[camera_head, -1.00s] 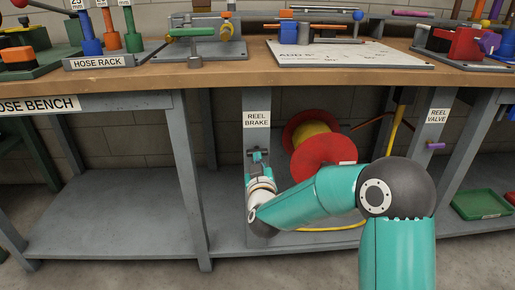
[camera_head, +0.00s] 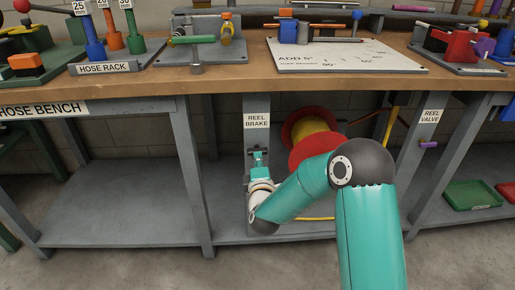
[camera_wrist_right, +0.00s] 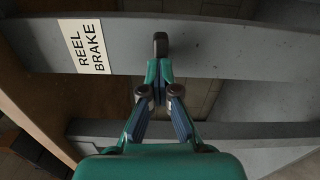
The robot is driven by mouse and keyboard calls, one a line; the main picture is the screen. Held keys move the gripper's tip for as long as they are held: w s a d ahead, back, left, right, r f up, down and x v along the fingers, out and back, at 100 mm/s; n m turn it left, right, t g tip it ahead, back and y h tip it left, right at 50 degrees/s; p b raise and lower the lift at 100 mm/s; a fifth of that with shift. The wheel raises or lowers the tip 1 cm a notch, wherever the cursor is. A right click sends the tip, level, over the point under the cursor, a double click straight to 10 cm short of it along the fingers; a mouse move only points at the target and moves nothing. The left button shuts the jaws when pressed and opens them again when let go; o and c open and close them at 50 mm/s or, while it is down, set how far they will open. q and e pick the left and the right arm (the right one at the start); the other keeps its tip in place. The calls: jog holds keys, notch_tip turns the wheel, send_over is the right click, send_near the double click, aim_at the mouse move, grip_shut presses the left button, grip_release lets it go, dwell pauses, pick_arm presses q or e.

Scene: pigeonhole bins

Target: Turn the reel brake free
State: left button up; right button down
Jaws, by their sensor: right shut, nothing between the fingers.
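The REEL BRAKE label (camera_head: 257,121) is on a grey bench post; it also shows in the right wrist view (camera_wrist_right: 84,47). A small dark brake handle (camera_wrist_right: 160,45) stands out from the post there. My right gripper (camera_wrist_right: 159,76) is shut with nothing in its fingers, its tips right at the handle's near end; I cannot tell whether they touch. In the head view my right gripper (camera_head: 258,164) is below the label and mostly hides the handle. The red reel (camera_head: 310,155) with yellow hose is behind my arm, partly covered. My left gripper is not in view.
The wooden bench top (camera_head: 225,83) overhangs the post. A lower grey shelf (camera_head: 120,213) is bare at left. The REEL VALVE post (camera_head: 418,140) with a purple handle stands at right. A green tray (camera_head: 472,195) lies on the shelf beyond it.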

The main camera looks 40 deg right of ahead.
jog(key=c, duration=1.3)
grip_release()
jog(key=b+v, duration=0.1)
jog(key=v, duration=0.5)
jog(key=shift+r, duration=0.1)
